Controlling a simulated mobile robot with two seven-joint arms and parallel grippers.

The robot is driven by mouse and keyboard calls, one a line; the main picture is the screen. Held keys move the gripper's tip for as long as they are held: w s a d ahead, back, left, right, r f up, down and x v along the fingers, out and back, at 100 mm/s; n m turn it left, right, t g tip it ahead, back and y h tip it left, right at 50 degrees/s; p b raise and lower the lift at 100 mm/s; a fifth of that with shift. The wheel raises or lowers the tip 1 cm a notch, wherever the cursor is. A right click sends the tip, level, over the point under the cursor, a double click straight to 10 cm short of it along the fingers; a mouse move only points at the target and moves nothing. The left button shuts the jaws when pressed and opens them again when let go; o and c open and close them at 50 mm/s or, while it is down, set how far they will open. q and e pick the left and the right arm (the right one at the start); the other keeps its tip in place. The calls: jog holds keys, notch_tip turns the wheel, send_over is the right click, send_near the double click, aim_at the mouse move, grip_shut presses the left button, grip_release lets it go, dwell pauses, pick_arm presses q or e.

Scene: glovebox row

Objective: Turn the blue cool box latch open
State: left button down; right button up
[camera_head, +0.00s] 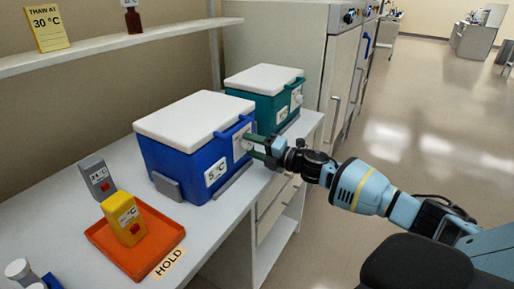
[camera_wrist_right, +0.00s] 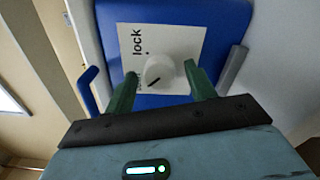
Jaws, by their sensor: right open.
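The blue cool box (camera_head: 180,158) with a white lid stands shut on the bench. Its latch is a white round knob (camera_wrist_right: 160,72) with a dark line, on a white plate (camera_wrist_right: 182,44) marked "lock" in the right wrist view. My right gripper (camera_head: 253,146) reaches in from the right to the box's front; its green fingers (camera_wrist_right: 163,88) are open, one on each side of the knob. I cannot tell whether they touch it. In the head view the knob is mostly hidden by the gripper. My left gripper is not in view.
A teal cool box (camera_head: 262,92) stands behind the blue one. An orange tray (camera_head: 102,236) holds a yellow device (camera_head: 124,218), with a grey device (camera_head: 97,177) beside it. A "HOLD" label (camera_head: 168,263) lies at the bench edge.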

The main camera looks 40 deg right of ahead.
jog(key=shift+s+d+f, duration=0.15)
jog(key=shift+s+d, duration=0.1)
jog(key=shift+s, duration=0.3)
jog(key=v, duration=0.6)
jog(key=shift+s+b, duration=0.25)
jog(key=shift+b, duration=0.2)
jog(key=shift+d, duration=0.1)
